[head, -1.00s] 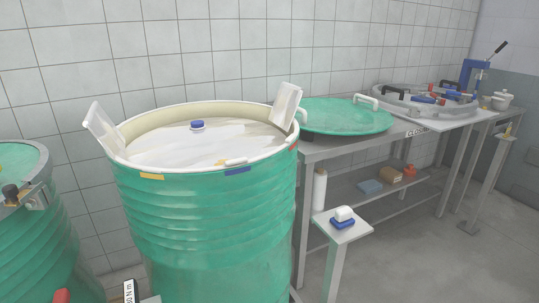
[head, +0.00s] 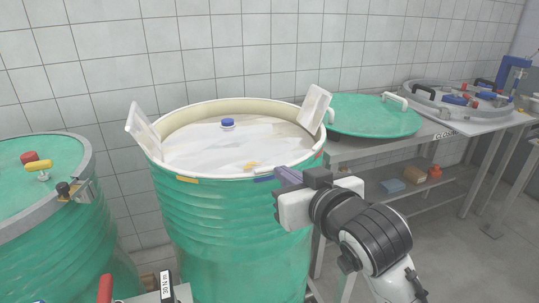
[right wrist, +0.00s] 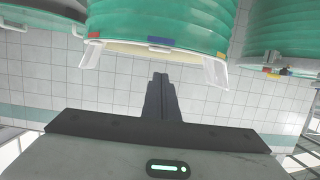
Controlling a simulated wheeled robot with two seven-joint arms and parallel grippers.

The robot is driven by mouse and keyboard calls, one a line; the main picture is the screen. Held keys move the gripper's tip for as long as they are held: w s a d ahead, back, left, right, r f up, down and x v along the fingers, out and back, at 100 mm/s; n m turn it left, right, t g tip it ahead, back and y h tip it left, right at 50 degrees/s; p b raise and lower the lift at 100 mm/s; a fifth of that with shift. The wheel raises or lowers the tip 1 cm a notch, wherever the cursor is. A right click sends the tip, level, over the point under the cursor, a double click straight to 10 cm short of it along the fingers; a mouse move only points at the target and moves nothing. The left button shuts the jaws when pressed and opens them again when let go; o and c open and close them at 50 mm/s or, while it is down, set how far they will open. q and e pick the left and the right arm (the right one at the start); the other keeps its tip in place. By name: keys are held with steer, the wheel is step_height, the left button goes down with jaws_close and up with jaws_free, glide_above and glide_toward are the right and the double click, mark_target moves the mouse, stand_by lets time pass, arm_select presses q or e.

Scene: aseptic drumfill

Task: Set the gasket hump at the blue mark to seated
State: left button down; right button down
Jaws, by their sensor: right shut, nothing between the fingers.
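The open green drum (head: 225,225) stands in the middle of the head view, with a pale gasket along its rim. The blue mark (head: 263,179) is on the near right side of the rim; it also shows in the right wrist view (right wrist: 160,41). My left gripper is out of view.
White flaps (head: 143,130) rise from the drum's rim. A blue-capped item (head: 227,124) is inside the drum. A closed drum (head: 35,185) stands at the left. A green lid (head: 372,117) and a clamp ring (head: 460,100) lie on the bench at the right.

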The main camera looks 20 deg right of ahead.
steer(key=r, duration=0.2)
steer(key=shift+s+d+r, duration=0.1)
steer(key=shift+d+r, duration=0.1)
steer(key=shift+r, duration=0.1)
glide_above(269, 167)
steer(key=s+a, duration=0.1)
steer(key=s, duration=0.2)
step_height(269, 167, down, 2)
steer(key=shift+f+p, duration=0.45)
steer(key=shift+f, duration=1.8)
